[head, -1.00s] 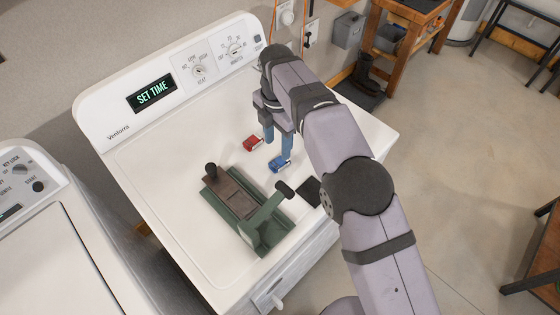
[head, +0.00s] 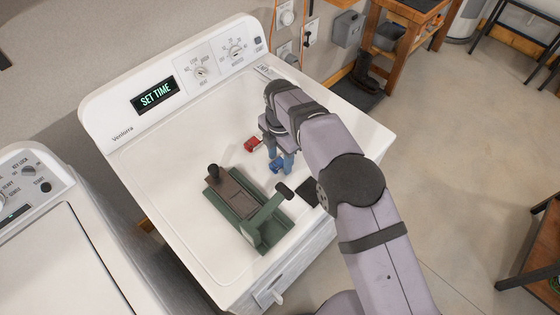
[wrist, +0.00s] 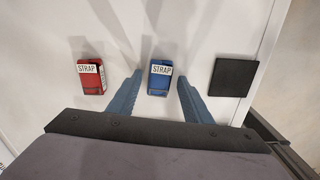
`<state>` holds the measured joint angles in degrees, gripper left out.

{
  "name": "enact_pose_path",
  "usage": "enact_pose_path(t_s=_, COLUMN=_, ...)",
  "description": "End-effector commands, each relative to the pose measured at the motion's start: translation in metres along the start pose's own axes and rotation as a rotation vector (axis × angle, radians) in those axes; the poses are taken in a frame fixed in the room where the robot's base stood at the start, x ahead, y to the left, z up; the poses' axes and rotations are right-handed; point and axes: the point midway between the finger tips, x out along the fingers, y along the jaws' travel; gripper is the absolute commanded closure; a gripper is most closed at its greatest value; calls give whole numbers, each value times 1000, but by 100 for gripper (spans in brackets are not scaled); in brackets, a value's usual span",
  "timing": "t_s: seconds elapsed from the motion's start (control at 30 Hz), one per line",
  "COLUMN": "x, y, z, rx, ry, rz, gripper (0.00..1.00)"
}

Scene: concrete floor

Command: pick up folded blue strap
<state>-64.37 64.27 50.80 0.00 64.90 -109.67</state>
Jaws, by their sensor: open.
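The folded blue strap (wrist: 158,83), with a white label reading STRAP, lies on the white machine top. My gripper (wrist: 159,84) is open, with its two blue fingers on either side of the blue strap in the wrist view. They look apart from it; their height above the top is hard to tell. In the head view the blue strap (head: 276,167) is partly hidden by my gripper (head: 279,163). A folded red strap (wrist: 90,78) with the same kind of label lies to the left of it, and also shows in the head view (head: 252,145).
A green metal device (head: 262,222) with a dark handle stands on the machine top close in front of the blue strap. A flat black square (wrist: 233,78) lies to the right of the strap. The control panel (head: 190,75) rises at the back. The left of the top is clear.

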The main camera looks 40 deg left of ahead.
Motion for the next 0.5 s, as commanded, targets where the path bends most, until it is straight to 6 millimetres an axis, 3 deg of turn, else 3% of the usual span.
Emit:
enact_pose_path(t_s=0.1, x=0, y=0, z=0, rx=0, ry=0, rz=0, gripper=57)
enact_pose_path(t_s=0.27, x=0, y=0, z=0, rx=0, ry=0, rz=0, gripper=95)
enact_pose_path(t_s=0.3, x=0, y=0, z=0, rx=0, ry=0, rz=0, gripper=98)
enact_pose_path(t_s=0.5, x=0, y=0, z=0, rx=0, ry=0, rz=0, gripper=98)
